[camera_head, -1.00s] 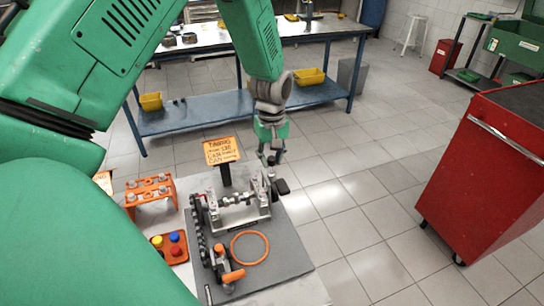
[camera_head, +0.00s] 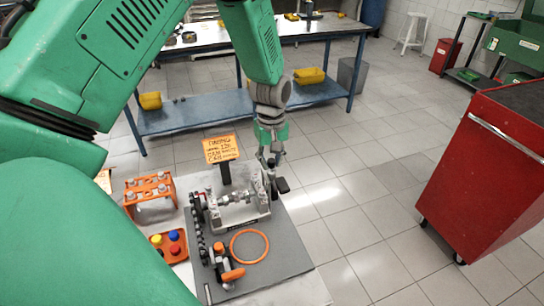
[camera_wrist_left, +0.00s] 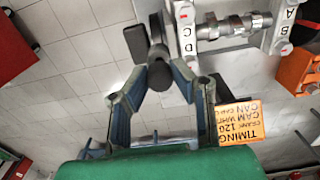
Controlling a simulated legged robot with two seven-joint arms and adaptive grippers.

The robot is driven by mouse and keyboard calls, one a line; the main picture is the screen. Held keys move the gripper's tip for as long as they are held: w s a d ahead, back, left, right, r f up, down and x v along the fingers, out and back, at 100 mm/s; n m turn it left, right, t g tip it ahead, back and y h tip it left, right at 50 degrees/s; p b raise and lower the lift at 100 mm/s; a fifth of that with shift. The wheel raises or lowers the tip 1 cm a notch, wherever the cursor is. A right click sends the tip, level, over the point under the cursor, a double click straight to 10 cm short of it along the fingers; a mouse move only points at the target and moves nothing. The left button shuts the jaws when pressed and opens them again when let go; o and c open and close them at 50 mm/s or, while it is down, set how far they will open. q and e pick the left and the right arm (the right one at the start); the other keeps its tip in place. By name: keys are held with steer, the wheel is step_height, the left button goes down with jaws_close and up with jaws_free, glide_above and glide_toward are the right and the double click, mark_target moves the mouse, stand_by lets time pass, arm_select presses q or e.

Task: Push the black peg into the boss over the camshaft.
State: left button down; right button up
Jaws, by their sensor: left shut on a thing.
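My left gripper (camera_head: 270,158) is above the right end of the camshaft fixture. In the left wrist view its fingertips (camera_wrist_left: 166,76) close on a dark, round-ended piece (camera_wrist_left: 159,74), which appears to be the black peg. The camshaft (camera_head: 236,197) lies across the grey fixture; it also shows in the left wrist view (camera_wrist_left: 236,25). A pale upright marked C and D (camera_wrist_left: 186,30) stands beside the gripper at the camshaft's end. The fingers hide the peg's contact with the boss, so I cannot tell how deep it sits. My right gripper is out of view.
A black block (camera_wrist_left: 136,43) sticks out beside the fixture's end. An orange timing sign (camera_head: 221,148) stands behind it. An orange ring (camera_head: 249,246), an orange rack (camera_head: 150,190) and a tray of coloured knobs (camera_head: 169,243) are around it. Open floor lies right.

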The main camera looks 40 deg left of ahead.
arm_select(q)
steer(key=shift+f+b, duration=0.4)
steer(key=shift+f, duration=0.5)
steer(key=c, duration=1.6)
jaws_free()
steer(key=shift+r, duration=0.25)
steer(key=shift+r+p, duration=1.15)
steer(key=shift+p, duration=0.1)
steer(key=shift+r, duration=0.15)
steer(key=o, duration=0.6)
steer(key=shift+c, duration=0.2)
